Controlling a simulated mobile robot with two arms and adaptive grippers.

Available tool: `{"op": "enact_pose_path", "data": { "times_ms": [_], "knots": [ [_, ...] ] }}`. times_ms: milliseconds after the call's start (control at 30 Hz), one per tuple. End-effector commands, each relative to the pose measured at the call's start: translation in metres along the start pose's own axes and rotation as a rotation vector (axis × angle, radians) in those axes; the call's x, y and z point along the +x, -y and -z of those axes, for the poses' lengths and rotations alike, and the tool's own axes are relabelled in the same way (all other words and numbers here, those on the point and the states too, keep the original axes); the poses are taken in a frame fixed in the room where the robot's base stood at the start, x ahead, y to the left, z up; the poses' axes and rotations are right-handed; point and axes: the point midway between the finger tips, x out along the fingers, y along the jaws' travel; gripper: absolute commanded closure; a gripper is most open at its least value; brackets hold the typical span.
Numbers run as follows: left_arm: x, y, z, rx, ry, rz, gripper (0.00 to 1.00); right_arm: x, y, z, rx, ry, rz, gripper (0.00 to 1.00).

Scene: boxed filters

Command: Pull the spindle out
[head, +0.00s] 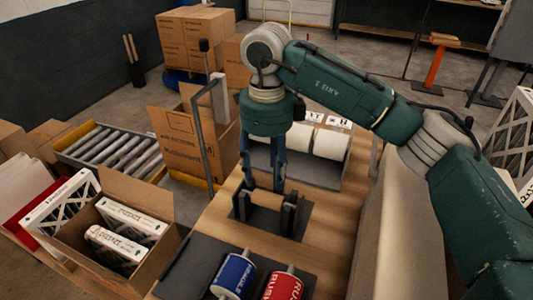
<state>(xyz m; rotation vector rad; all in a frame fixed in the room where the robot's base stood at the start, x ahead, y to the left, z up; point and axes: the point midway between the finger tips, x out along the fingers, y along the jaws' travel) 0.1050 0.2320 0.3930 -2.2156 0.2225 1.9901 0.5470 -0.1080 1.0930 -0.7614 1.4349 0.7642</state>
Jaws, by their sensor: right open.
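My right gripper (264,188) points down over a dark stand (292,222) on the wooden bench. Its two blue-grey fingers are apart and reach down between or just behind the stand's two uprights. A pale strip shows low between the uprights; I cannot tell whether it is the spindle or bare bench top. I cannot make out the gripper touching anything. A blue roll (233,275) and a red roll (283,285) lie on a dark tray in front, each with a pale core end showing. My left gripper is not in view.
White rolls (329,146) lie on a grey rack behind the stand. An open carton (127,185) with filters stands left of the bench (225,225). A tall dark post (205,110) rises near the bench's left edge. Bare bench top lies around the stand.

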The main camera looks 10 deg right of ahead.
Motion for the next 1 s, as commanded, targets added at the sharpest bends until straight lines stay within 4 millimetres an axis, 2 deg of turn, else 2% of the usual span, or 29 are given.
{"op": "enact_pose_path", "data": {
  "times_ms": [100, 267, 433, 600, 767, 1000],
  "knots": [
    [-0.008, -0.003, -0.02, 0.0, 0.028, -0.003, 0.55, 0.015, 0.0, 0.001, 0.001, -0.004, -0.003, 0.47],
    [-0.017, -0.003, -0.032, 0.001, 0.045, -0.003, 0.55, 0.044, -0.001, 0.001, 0.0, -0.004, -0.004, 0.47],
    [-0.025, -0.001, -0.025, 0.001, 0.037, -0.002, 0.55, 0.073, -0.001, 0.001, 0.0, -0.003, -0.003, 0.47],
    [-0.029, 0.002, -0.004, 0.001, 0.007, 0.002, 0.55, 0.093, -0.001, 0.001, 0.0, -0.002, -0.002, 0.47],
    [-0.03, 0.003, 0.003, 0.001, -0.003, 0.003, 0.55, 0.101, 0.0, 0.0, 0.0, -0.001, 0.0, 0.47],
    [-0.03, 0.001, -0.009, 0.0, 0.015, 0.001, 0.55, 0.102, 0.0, 0.0, 0.0, 0.0, 0.001, 0.47]
  ]
}}
